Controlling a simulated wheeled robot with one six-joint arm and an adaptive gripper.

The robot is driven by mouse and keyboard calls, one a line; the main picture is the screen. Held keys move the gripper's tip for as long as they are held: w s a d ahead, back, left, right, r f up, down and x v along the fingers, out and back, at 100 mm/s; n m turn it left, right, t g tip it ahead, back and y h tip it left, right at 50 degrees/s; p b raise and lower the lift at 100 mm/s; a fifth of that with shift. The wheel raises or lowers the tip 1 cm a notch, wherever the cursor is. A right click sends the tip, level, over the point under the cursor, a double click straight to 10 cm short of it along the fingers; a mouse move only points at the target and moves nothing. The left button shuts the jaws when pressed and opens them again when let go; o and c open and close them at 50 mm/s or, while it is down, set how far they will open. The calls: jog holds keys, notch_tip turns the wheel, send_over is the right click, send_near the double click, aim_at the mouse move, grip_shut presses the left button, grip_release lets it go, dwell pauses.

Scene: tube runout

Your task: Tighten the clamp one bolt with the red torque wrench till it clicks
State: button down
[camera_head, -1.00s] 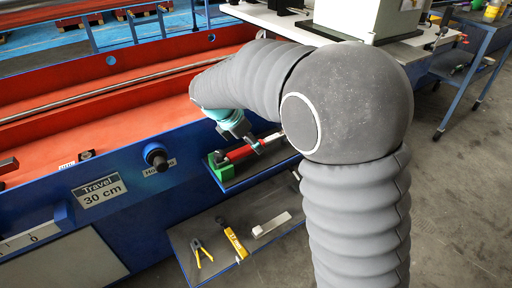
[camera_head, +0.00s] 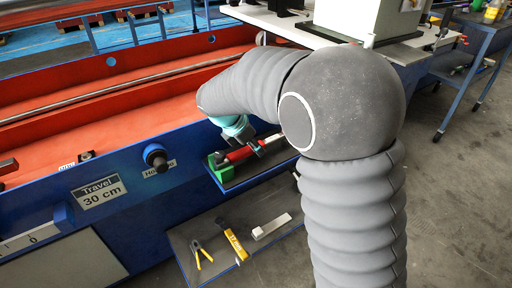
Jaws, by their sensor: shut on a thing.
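The red torque wrench (camera_head: 240,155) lies along a small blue shelf on the front of the machine, with its left end at a green holder (camera_head: 221,172). My gripper (camera_head: 259,149) is low over the shelf at the wrench, just right of its red part, and is shut on it. My arm hides part of the gripper and some of the shelf. I cannot make out the clamp one bolt in this view.
A lower shelf (camera_head: 215,268) holds yellow-handled pliers (camera_head: 200,252), a yellow tool (camera_head: 235,243) and a pale bar (camera_head: 271,227). A long rod (camera_head: 110,87) runs along the red bed.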

aim_at(263, 142)
jog(key=shift+r, duration=0.1)
jog(key=shift+r, duration=0.5)
notch_tip(263, 142, up, 3)
jog(key=shift+d+r, duration=0.1)
jog(key=shift+r, duration=0.1)
jog(key=s+d+r, duration=0.6)
jog(key=d, duration=0.3)
jog(key=shift+s+d+r, duration=0.15)
jog(key=shift+s+r, duration=0.1)
jog(key=shift+s, duration=0.15)
jog(key=c, duration=1.5)
grip_release()
grip_shut()
